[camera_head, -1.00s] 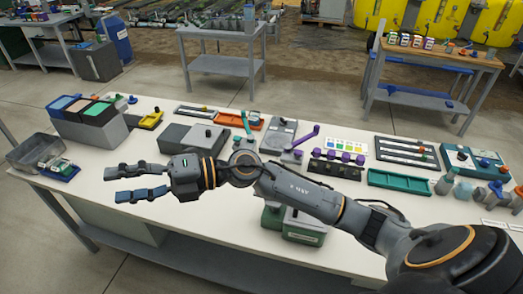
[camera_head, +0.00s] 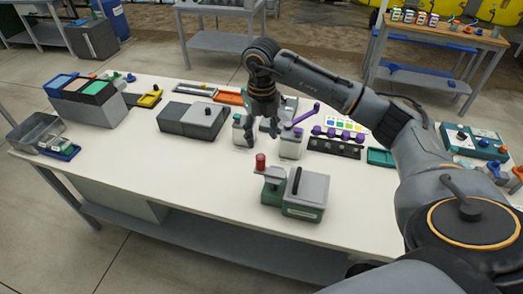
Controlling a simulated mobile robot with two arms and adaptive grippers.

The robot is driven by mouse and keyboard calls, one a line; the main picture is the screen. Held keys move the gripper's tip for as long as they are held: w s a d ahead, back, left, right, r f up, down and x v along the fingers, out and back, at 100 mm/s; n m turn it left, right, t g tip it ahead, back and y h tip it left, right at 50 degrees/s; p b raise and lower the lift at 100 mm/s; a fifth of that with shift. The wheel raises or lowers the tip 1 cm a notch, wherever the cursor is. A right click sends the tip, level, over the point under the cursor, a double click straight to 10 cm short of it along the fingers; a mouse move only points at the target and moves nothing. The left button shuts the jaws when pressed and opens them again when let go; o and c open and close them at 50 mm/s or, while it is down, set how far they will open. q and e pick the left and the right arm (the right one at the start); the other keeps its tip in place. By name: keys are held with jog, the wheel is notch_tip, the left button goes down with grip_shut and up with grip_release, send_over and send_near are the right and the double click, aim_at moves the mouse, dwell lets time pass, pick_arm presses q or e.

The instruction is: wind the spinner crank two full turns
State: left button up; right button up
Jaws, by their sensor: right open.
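A green-based device with a grey box body (camera_head: 309,188) stands near the front middle of the table. At its left is an upright red knob (camera_head: 260,161) on a small grey arm, which looks like a crank handle; I cannot confirm that this is the spinner crank. A purple crank-like lever (camera_head: 305,115) rises from a small grey box (camera_head: 292,147) behind it. My right gripper (camera_head: 263,138) points down with its fingers apart and empty, up and behind the red knob in the picture. It partly hides another small grey box (camera_head: 239,131). My left gripper is not in view.
A wide grey box (camera_head: 194,120) lies left of my gripper. A black strip with purple knobs (camera_head: 336,146) and a green tray (camera_head: 381,157) lie to the right. The table front (camera_head: 180,165) left of the green device is clear.

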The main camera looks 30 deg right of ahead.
aim_at(262, 157)
notch_tip(262, 157, down, 10)
jog(key=p, duration=0.3)
jog(key=shift+f, duration=0.95)
grip_shut()
jog(key=c, duration=0.7)
grip_release()
jog(key=shift+c, duration=1.2)
jog(key=shift+d, duration=0.1)
